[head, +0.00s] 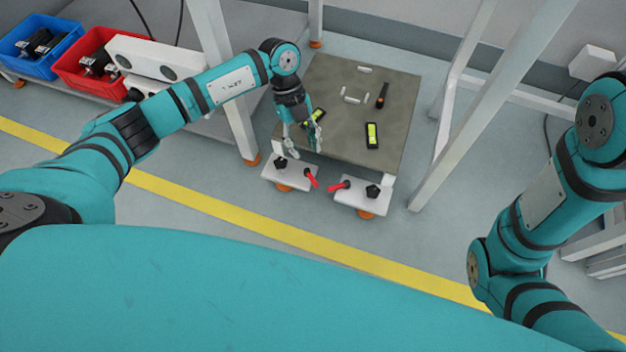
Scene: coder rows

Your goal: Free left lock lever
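The left lock lever (311,178) is a small red handle at the right end of a white block (292,179) at the near edge of a grey-brown board. A black knob (281,162) stands on the same block. A second red lever (340,186) is on the right white block (352,202), beside another black knob (373,191). My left gripper (305,151) points down above the near edge of the board, just behind the left lever. Its fingers are spread, with nothing visible between them, and it appears apart from the lever. My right gripper is out of view.
Red (85,65) and blue (40,45) bins stand upper left.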

